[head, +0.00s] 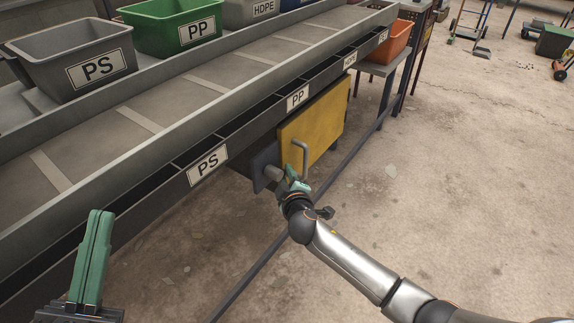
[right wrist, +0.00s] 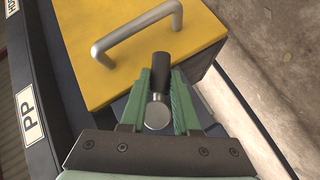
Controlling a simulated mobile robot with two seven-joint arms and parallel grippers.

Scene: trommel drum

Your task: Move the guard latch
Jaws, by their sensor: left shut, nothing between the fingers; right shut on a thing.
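The guard is a yellow panel (head: 312,122) with a grey bar handle (head: 300,160), below the conveyor side; it fills the upper part of the right wrist view (right wrist: 110,70). The guard latch (right wrist: 160,70) has a black lever and a round metal knob (right wrist: 157,113), beside the panel's edge. My right gripper (right wrist: 162,92) is shut on the latch, one green finger on each side. In the head view my right gripper (head: 291,179) partly hides it. My left gripper (head: 97,228) is shut and empty, at the lower left, away from the guard.
The long conveyor (head: 150,125) runs diagonally, with labels along its side. A grey PS bin (head: 70,85), a green PP bin (head: 165,45) and an orange bin (head: 388,50) stand around it. A dark rail (head: 262,262) runs low along the floor.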

